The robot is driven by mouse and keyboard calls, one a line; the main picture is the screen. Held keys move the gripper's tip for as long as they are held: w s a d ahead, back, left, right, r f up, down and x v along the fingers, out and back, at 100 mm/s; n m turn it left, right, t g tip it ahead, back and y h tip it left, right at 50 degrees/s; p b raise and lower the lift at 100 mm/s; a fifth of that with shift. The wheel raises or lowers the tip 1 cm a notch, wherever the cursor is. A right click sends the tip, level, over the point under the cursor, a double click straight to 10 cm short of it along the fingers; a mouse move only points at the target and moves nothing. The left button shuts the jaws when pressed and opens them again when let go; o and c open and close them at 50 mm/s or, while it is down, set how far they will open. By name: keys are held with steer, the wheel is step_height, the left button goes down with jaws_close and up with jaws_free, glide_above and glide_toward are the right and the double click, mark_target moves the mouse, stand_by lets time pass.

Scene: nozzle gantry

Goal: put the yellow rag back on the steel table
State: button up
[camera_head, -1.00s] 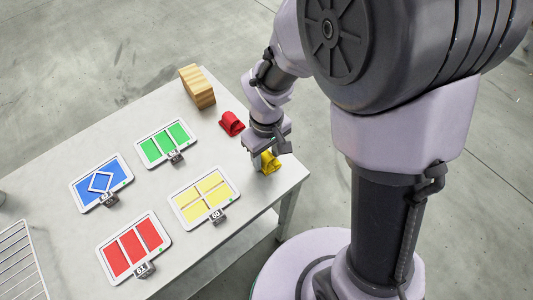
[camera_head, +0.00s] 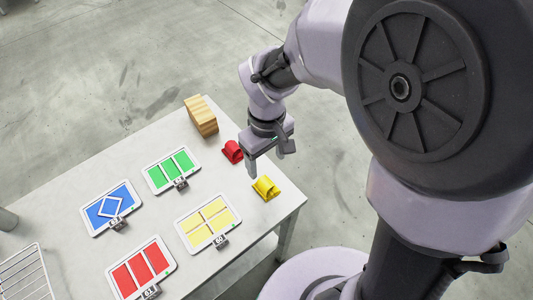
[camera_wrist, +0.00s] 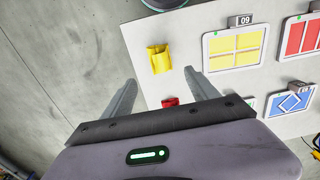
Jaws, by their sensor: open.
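The yellow rag (camera_head: 265,188) lies folded on the steel table (camera_head: 215,185) near its right corner, to the right of the yellow-panelled tablet. It also shows in the wrist view (camera_wrist: 158,58), lying on the table beyond the fingertips. My gripper (camera_head: 268,160) is open and empty, raised above the table a little behind the yellow rag and apart from it. In the wrist view its two fingers (camera_wrist: 158,82) are spread wide with nothing between them.
A red rag (camera_head: 232,151) lies behind the yellow one, and a wooden block (camera_head: 201,116) stands at the far edge. Tablets with yellow (camera_head: 208,222), green (camera_head: 171,170), blue (camera_head: 111,208) and red (camera_head: 141,268) panels lie to the left. A wire rack (camera_head: 22,275) is at lower left.

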steer(key=s+d+r+m+t+y, duration=0.1)
steer(key=s+d+r+m+t, duration=0.2)
steer(key=s+r+m, duration=0.2)
steer(key=s+d+r+m+t+y, duration=0.1)
steer(key=s+d+r+m+t, duration=0.1)
steer(key=s+r+m, duration=0.4)
step_height(320, 180, up, 4)
steer(key=shift+d+f+t, duration=0.2)
steer(key=shift+d+t, duration=0.2)
steer(key=shift+d, duration=0.4)
